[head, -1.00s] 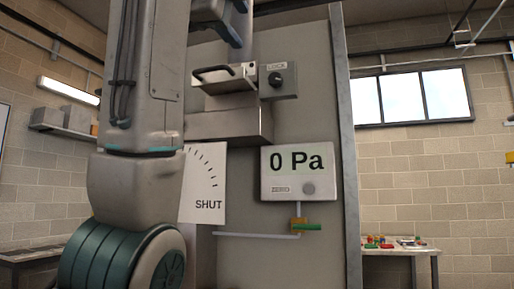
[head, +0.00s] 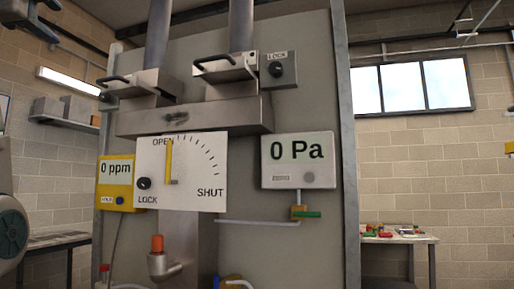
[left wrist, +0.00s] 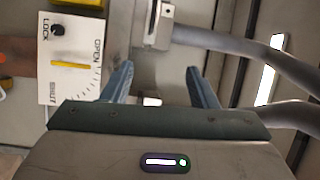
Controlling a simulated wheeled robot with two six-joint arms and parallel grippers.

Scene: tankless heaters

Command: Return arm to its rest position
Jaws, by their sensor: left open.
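My left gripper (left wrist: 162,80) is open and empty in the left wrist view, with its two blue-grey fingers apart. In the head view only a dark part of it (head: 48,18) shows at the top left, clear of the heater panel. Part of my left arm (head: 10,225) shows at the left edge. The white dial plate (head: 205,188) has its yellow pointer (head: 169,160) upright near OPEN; the plate also shows sideways in the left wrist view (left wrist: 75,85). My right gripper is not in view.
The grey panel (head: 308,235) carries a 0 Pa gauge (head: 298,150), a yellow 0 ppm meter (head: 116,185), a lock knob box (head: 279,72) and two metal dampers with black handles (head: 225,75). A table (head: 405,238) with small items stands at the right.

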